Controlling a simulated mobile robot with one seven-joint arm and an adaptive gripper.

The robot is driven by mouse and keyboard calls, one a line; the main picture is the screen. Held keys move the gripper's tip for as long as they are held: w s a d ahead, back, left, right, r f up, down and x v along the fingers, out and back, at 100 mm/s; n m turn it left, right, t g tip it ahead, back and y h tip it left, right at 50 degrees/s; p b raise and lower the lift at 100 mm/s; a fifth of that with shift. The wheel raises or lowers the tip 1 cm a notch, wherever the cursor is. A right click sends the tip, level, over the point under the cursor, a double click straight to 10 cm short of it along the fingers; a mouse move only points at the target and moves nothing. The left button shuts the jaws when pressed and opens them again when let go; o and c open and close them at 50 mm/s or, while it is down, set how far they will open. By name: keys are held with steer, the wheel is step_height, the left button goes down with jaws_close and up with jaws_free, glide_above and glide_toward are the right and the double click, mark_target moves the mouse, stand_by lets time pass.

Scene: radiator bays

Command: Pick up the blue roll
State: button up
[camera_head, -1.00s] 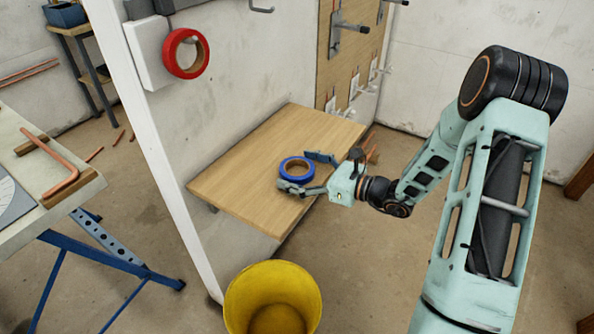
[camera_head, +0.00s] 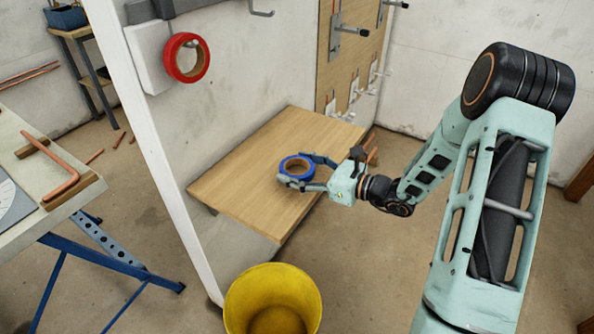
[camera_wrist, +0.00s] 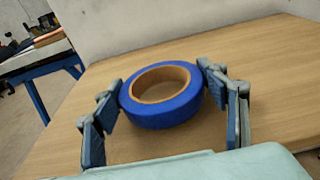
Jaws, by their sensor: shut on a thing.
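The blue roll (camera_head: 296,178) is a ring of blue tape with a brown core, at the wooden shelf (camera_head: 245,170). My gripper (camera_head: 297,170) is shut on the roll, with one finger on each side of its outer rim. In the wrist view the blue roll (camera_wrist: 160,112) lies flat between the two fingertips of my gripper (camera_wrist: 161,90), and its hole is empty. I cannot tell whether the roll touches the shelf or is just above it.
A red roll (camera_head: 203,62) hangs on the white partition left of the shelf. A yellow bucket (camera_head: 312,297) stands on the floor in front. A workbench (camera_head: 20,205) with copper pipe is at left. Hooks line a wooden board (camera_head: 328,70) behind. The shelf's left half is clear.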

steer(key=s+d+r+p, duration=0.2)
steer(key=s+d+r, duration=0.1)
steer(key=s+r, duration=0.8)
steer(key=s, duration=0.2)
steer(key=shift+s+d+r+p, duration=0.3)
steer(key=shift+p, duration=0.1)
